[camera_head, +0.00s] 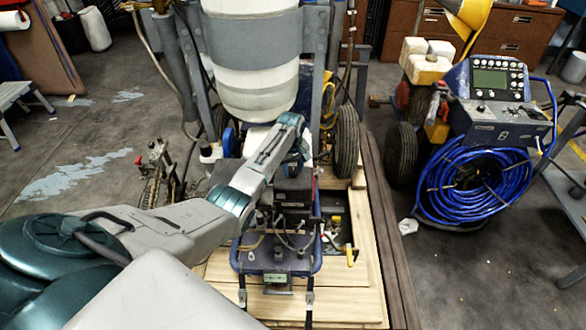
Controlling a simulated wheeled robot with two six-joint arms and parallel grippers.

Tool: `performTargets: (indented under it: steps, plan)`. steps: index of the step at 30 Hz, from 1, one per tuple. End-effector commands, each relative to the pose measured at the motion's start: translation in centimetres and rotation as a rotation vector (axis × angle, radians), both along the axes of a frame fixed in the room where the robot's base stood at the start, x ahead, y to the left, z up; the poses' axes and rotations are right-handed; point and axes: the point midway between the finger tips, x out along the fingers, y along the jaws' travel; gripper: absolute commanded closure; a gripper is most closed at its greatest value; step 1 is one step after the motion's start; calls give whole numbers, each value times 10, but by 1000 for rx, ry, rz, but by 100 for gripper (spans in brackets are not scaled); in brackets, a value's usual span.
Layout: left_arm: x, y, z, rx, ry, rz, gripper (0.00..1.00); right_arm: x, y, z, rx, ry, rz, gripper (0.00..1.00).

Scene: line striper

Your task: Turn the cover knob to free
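My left arm comes in from the left and reaches over the line striper. My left gripper (298,158) is at the striper's middle, below the white tank (252,90) and above the blue-framed front part (277,262). The gripper is small here and seen from behind, so its fingers and what they touch cannot be made out. I cannot pick out the cover knob; the arm and gripper may hide it. My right gripper is not in view.
The striper has black wheels (346,142) and stands on a wooden pallet (350,300). A yellow-handled lever (351,256) sits at its front right. A second machine with a control panel (490,80) and coiled blue hose (480,185) stands right. Floor at left is mostly open.

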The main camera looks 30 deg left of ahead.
Motion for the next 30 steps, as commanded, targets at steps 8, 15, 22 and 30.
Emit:
performTargets:
  steps: [8,15,22,30]
  plan:
    - [0,0,0,0,0,-2,91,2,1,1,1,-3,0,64]
    - [0,0,2,-1,1,-55,91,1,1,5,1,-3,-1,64]
    - [0,0,3,-1,0,-200,91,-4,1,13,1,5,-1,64]
    - [1,0,2,-1,1,-450,91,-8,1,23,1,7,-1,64]
